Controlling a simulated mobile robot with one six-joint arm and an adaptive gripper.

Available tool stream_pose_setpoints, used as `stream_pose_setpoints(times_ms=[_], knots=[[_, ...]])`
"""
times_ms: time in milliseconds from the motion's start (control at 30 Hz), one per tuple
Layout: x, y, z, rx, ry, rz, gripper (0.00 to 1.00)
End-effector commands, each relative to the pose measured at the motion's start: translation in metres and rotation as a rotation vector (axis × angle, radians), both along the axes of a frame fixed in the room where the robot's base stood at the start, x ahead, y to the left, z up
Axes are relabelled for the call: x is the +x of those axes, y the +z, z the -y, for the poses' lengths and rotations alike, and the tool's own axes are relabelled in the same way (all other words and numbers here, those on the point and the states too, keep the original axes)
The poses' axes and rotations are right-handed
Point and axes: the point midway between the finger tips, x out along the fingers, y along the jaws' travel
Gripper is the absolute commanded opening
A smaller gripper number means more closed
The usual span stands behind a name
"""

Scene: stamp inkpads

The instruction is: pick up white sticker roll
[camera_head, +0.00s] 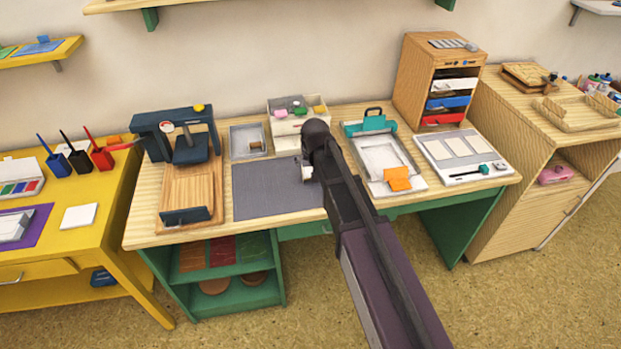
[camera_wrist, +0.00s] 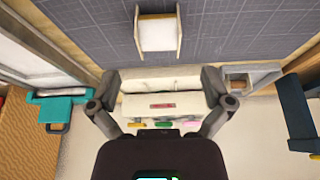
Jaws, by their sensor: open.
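In the wrist view, a white roll-like piece (camera_wrist: 158,33), which I take to be the white sticker roll, sits between two thin wooden side plates on the dark grey gridded mat (camera_wrist: 90,25). In the head view only a small white part of it (camera_head: 306,173) shows beside my arm, at the mat's right end; the rest is hidden. My gripper (camera_wrist: 160,86) is open, its two fingers spread wide. It is above the table, and the roll lies beyond the fingertips toward the top of the wrist view. Nothing shows between the fingers and the roll.
A white box with coloured pads (camera_head: 297,112) stands behind the mat. A dark blue press (camera_head: 188,150) is at left, and a tray with a teal clamp (camera_head: 372,124) at right. A small grey tray (camera_head: 236,143) holds a wooden piece. The mat's left part is clear.

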Motion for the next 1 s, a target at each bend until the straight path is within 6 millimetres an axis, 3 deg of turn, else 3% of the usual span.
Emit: stream_pose_setpoints(times_ms=[400, 1000], knots=[[0.013, -0.031, -0.002, 0.000, -0.001, 0.000, 1.00], [0.015, -0.035, -0.002, -0.001, -0.001, 0.000, 1.00]])
